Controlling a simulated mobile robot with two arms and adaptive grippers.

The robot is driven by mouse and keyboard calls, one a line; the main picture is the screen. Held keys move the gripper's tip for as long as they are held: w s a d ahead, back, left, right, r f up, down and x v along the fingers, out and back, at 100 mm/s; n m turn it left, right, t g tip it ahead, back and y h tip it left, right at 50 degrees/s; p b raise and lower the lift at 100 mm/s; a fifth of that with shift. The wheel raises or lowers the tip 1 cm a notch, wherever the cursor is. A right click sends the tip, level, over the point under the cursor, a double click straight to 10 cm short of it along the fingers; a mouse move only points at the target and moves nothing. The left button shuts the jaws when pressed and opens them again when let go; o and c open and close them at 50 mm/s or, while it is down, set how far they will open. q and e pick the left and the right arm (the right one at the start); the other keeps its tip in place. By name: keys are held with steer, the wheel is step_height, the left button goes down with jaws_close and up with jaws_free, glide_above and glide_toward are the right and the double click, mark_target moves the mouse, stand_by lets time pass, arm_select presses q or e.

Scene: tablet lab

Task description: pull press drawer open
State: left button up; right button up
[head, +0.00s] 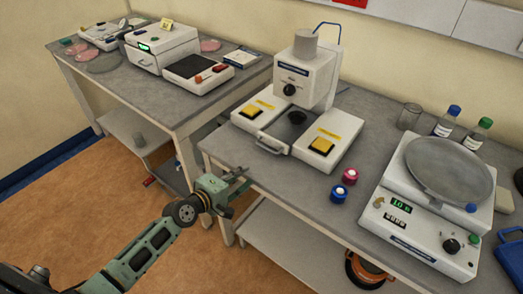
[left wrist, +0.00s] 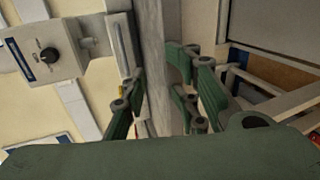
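The tablet press (head: 306,75) is white with a dark knob and stands on the grey bench. Its drawer (head: 292,128) is the low part between two yellow-topped pads, with a pale looped handle (head: 270,146) at the front. My left gripper (head: 241,184) is at the bench's front edge, below and left of the handle, apart from it. In the left wrist view its green fingers (left wrist: 160,90) are spread, with the bench edge showing between them. The press's knob side (left wrist: 48,58) shows at left there. My right gripper is not in view.
A balance (head: 425,215) with a round pan, a glass beaker (head: 408,116) and two capped bottles are further right. A second bench (head: 130,75) with instruments stands at left.

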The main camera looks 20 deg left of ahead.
arm_select(q)
steer(key=v, duration=1.2)
stand_by(0.5)
